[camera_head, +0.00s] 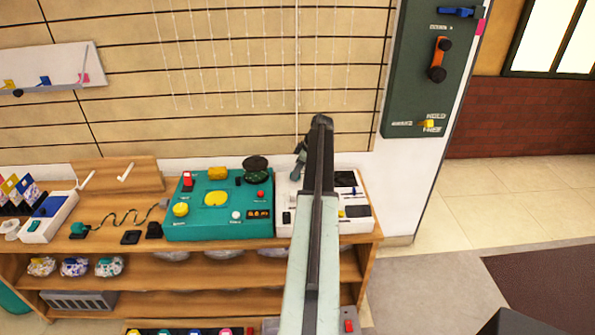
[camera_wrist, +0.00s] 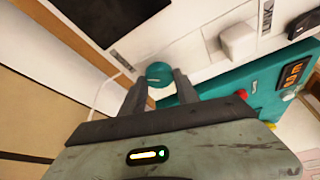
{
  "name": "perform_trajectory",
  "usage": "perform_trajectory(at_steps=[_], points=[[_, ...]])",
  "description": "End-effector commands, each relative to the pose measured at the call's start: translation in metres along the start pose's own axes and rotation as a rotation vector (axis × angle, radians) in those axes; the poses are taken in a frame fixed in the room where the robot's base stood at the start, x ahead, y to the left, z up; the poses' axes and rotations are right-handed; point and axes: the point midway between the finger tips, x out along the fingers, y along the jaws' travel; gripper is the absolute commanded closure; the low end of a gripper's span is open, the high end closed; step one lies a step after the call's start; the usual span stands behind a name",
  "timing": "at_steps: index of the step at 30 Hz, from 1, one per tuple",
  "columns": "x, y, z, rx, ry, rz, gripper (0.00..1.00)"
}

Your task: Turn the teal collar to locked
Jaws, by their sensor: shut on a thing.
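The teal collar (camera_wrist: 159,72) is a small round knob on a white panel (camera_wrist: 205,50). In the wrist view it sits between the fingertips of my gripper (camera_wrist: 158,82), which is shut on it. Faint small marks beside the collar on the panel are too small to read. In the head view my gripper (camera_head: 299,165) reaches down behind my arm at the left edge of the white panel (camera_head: 358,212). The collar is hidden there, and its turned position cannot be told.
A teal console (camera_head: 205,225) with several knobs stands just left of the white panel on a wooden shelf unit (camera_head: 125,255). A dark green board (camera_head: 405,85) with levers hangs on the wall to the right.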

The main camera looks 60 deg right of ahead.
Motion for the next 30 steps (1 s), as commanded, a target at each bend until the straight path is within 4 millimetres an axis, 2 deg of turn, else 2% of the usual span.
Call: perform_trajectory(at_steps=[21,30], points=[[0.0009,-0.0056,-0.0022,0.554,0.001,0.233,1.00],[0.0017,-0.0062,-0.0039,0.720,0.002,0.301,1.00]])
